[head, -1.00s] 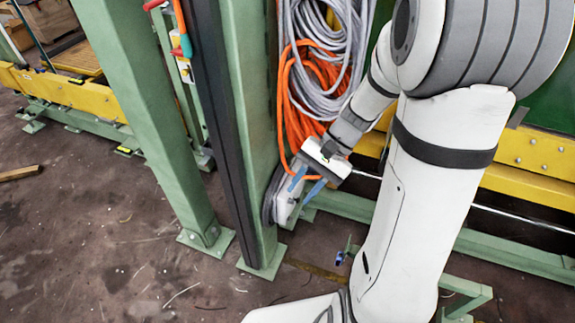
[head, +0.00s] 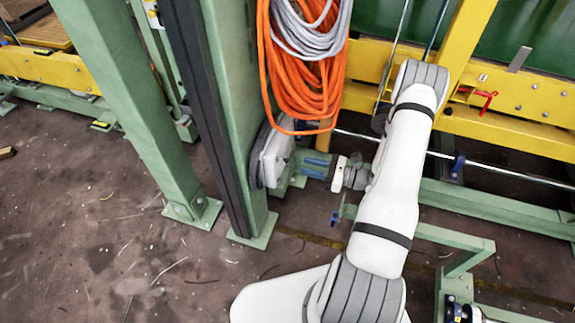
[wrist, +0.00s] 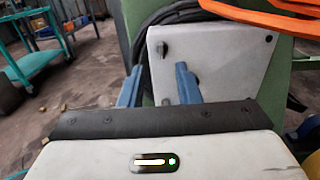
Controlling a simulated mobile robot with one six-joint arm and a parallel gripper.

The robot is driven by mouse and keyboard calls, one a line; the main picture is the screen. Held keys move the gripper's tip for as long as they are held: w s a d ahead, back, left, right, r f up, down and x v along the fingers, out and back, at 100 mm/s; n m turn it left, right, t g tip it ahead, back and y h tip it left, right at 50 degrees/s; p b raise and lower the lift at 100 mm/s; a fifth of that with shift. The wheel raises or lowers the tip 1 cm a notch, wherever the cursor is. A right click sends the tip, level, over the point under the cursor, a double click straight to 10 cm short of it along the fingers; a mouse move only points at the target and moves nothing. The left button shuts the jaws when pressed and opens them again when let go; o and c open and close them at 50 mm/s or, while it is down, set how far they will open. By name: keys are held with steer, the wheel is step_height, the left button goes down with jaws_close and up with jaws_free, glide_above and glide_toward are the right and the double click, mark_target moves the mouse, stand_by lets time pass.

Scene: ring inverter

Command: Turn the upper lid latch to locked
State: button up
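The pale grey box lid (wrist: 225,62) is on the side of a green post, and the box (head: 271,157) shows edge-on in the head view. The upper lid latch (wrist: 163,48), a small dark knob, is near the lid's upper left in the wrist view. A second dark piece (wrist: 196,80) lower down is partly hidden by my right finger. My gripper (wrist: 158,68) is open, its two blue fingers apart and pointing at the lid. The upper latch appears just above the gap between them. In the head view my gripper (head: 312,166) is beside the box. Contact cannot be made out.
Orange cable (head: 300,65) and grey cable hang above my gripper, close to the box. Green posts (head: 150,110) stand to the left. Yellow beams (head: 520,125) and a metal rod run behind my arm. A teal cart (wrist: 40,65) stands in the wrist view's background.

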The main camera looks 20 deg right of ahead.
mark_target(282, 161)
steer(key=x, duration=0.7)
steer(key=shift+w+a+b, duration=0.25)
steer(key=shift+b, duration=0.05)
steer(key=shift+f, duration=0.15)
steer(key=shift+c, duration=0.5)
jaws_close()
